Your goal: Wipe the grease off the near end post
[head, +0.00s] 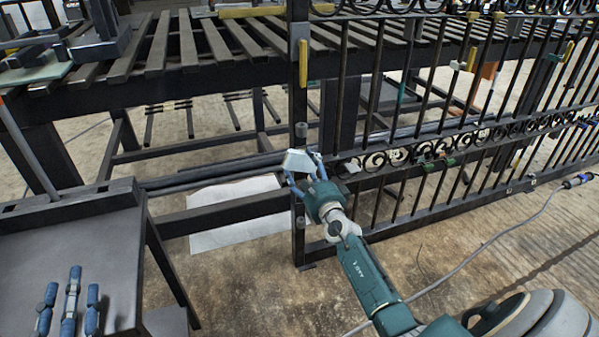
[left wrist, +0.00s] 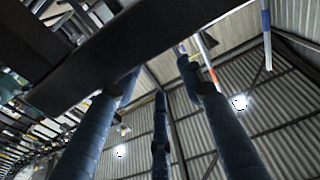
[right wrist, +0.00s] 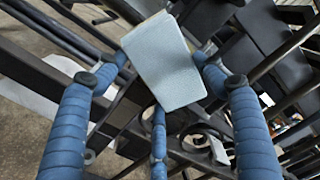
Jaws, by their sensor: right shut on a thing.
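The near end post (head: 297,100) is the dark upright at the left end of the scroll gate (head: 410,150). My right gripper (head: 306,172) is at the lower middle of this post, shut on a pale grey-white pad (head: 298,161). In the right wrist view the pad (right wrist: 165,62) sits between the blue fingers. The pad overlaps the post in the head view; I cannot tell whether they touch. I cannot make out grease on the post; the pad and gripper cover part of it. My left gripper (head: 68,303) is open and empty, over the dark stand at lower left.
A slatted dark bench (head: 200,50) stands behind the gate. A dark stand with a raised edge (head: 85,225) is at left. A white sheet (head: 225,215) lies on the floor. A grey cable (head: 490,237) crosses the floor at right. Coloured clamps hang on the gate.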

